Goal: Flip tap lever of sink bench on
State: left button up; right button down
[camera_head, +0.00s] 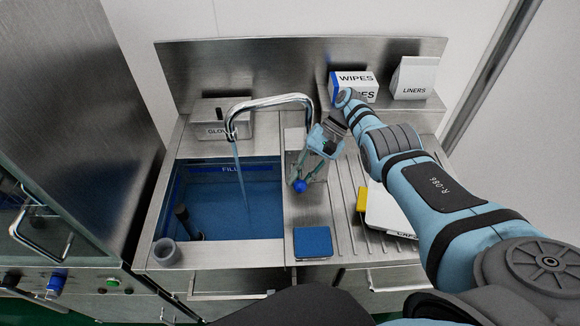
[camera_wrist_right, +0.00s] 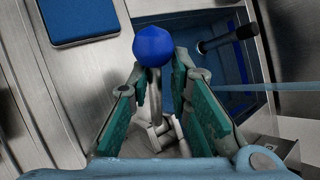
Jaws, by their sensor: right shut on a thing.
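The chrome tap (camera_head: 270,100) arches over the filled basin (camera_head: 215,205) of the sink bench. A thin stream of water (camera_head: 241,175) falls from its spout into the blue water. The tap lever ends in a round blue knob (camera_head: 299,186), right of the basin's edge. My right gripper (camera_head: 305,176) reaches down to the lever and is shut on it. In the right wrist view the blue knob (camera_wrist_right: 153,46) sits at the tips of the teal-padded fingers (camera_wrist_right: 155,72). The metal lever parts show between the fingers. My left gripper is out of view.
A blue sponge-like block (camera_head: 312,242) lies on the bench right of the basin. A wipes box (camera_head: 354,86), a liners box (camera_head: 413,77) and a gloves box (camera_head: 208,125) stand at the back. A dark upright drain handle (camera_head: 185,218) stands in the basin.

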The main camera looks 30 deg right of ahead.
jog(key=shift+d+r, duration=0.1)
jog(key=shift+d, duration=0.05)
dwell(0.3)
jog(key=c, duration=1.7)
grip_release()
jog(key=shift+o, duration=0.9)
jog(key=shift+s+d, duration=0.2)
jog(key=shift+s, duration=0.05)
jog(key=shift+w+a, duration=0.15)
jog(key=shift+a, duration=0.05)
